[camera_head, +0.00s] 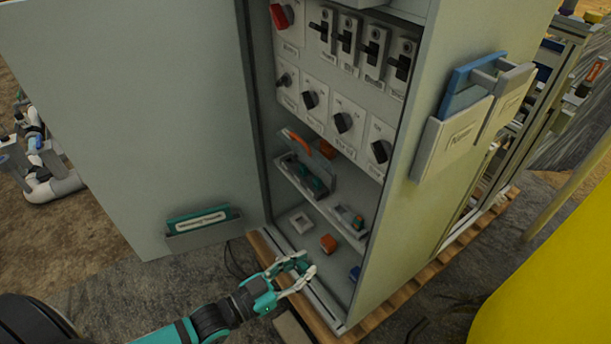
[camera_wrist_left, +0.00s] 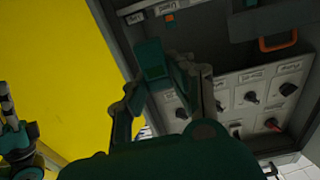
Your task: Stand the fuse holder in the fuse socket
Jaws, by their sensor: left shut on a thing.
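My left gripper (camera_head: 297,270) is at the open front of the grey cabinet, above its lower sill. It is shut on a dark teal block, which I take to be the fuse holder; it shows between the fingertips in the left wrist view (camera_wrist_left: 152,60). The fingers hide part of the block in the head view. A pale square base (camera_head: 302,222) lies on the cabinet floor beyond the gripper, apart from it. I cannot tell for sure whether this base is the fuse socket.
An orange block (camera_head: 328,243) and a blue item (camera_head: 355,273) are on the cabinet floor. A low shelf (camera_head: 322,205) with teal parts stands behind them. The open door (camera_head: 130,110) is on the left, the side wall (camera_head: 405,215) on the right. Rotary switches (camera_head: 343,122) are above.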

